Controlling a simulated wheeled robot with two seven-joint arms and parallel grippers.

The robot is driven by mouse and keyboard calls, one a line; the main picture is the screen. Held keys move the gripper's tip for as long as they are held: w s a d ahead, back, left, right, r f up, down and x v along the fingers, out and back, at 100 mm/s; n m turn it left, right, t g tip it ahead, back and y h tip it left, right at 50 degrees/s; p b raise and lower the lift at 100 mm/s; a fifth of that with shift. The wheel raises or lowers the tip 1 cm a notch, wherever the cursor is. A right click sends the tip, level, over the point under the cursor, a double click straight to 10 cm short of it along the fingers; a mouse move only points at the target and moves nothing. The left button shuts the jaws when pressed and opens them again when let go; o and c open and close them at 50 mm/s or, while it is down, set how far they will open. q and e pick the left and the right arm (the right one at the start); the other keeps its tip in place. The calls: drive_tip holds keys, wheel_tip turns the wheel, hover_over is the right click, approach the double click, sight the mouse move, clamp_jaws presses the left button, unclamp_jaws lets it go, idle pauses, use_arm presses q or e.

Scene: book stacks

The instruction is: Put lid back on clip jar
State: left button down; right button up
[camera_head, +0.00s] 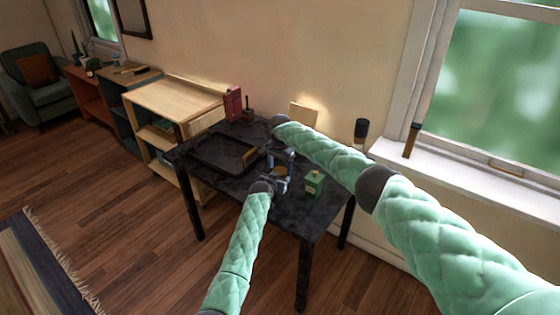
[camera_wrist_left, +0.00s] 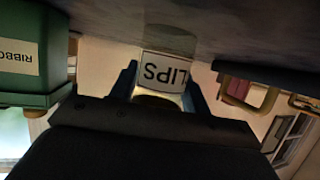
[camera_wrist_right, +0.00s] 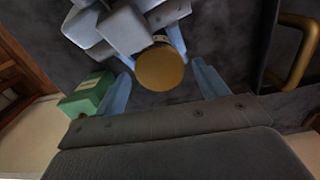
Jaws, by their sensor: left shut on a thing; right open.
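A green ribbon box (camera_head: 314,184) stands close to the right of the grippers on the dark table (camera_head: 288,220). A black tray (camera_head: 215,155) with a gold handle (camera_wrist_right: 297,62) lies to the left. A wooden shelf (camera_head: 165,95) stands beyond the table's left end.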

drive_tip(key=shift+f, duration=0.5)
drive_tip(key=c, duration=1)
drive_tip(key=o, duration=1.1)
drive_tip(key=shift+r, duration=2.3)
